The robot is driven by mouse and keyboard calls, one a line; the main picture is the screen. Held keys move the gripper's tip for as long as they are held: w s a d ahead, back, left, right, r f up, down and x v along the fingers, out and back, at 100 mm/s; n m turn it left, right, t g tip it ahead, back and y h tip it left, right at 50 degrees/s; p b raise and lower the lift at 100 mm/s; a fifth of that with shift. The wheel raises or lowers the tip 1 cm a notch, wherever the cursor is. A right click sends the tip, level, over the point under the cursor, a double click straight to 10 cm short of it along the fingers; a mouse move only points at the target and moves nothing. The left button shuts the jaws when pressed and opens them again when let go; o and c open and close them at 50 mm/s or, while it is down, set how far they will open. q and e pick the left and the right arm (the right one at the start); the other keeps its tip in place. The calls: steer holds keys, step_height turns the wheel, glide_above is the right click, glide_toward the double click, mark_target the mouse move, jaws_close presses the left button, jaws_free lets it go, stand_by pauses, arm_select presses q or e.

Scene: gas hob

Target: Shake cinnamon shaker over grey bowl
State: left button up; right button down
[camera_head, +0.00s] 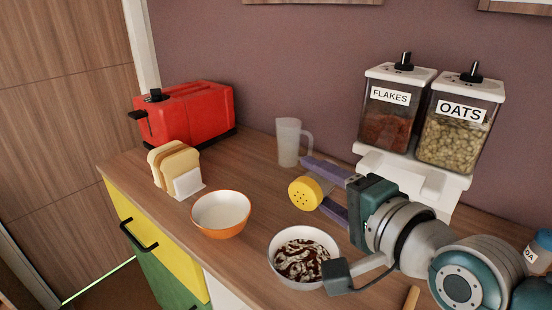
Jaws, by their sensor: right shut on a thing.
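My right gripper (314,183) comes in from the right with its purple fingers shut on the cinnamon shaker (304,193). The shaker's round yellow lid with small dark holes shows; it is tipped over, with the lid facing left and toward the camera. Most of its body is hidden behind the lid and the fingers. The grey bowl (274,246) stands on the counter just below the gripper, in front of the shaker. It holds something white with dark brown streaks on it. My left gripper is not in view.
An orange bowl (208,232) with a white inside stands left of the grey bowl. Bread slices in a white holder (188,183), a red toaster (195,113) and a clear mug (288,142) stand behind. Flakes (387,130) and oats (456,140) dispensers stand at back right. A labelled shaker (540,246) is at the right edge.

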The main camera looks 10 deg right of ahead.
steer(key=f+n+t+b, duration=0.1)
steer(key=f+n+b, duration=0.1)
steer(key=b, duration=0.3)
steer(key=f+n+t+b, duration=0.1)
steer(key=n+t+b, duration=0.1)
steer(key=n+b, duration=0.2)
steer(key=f+n+t+b, duration=0.1)
steer(key=f+n+b, duration=0.1)
steer(key=b, duration=0.5)
steer(key=shift+s+a+f+n+y+b, duration=0.3)
steer(key=shift+f+n+y+b, duration=0.1)
steer(key=shift+n, duration=0.3)
steer(key=shift+r, duration=0.1)
steer(key=shift+r, duration=0.1)
step_height(320, 180, up, 4)
steer(key=p, duration=0.4)
steer(key=shift+f, duration=0.4)
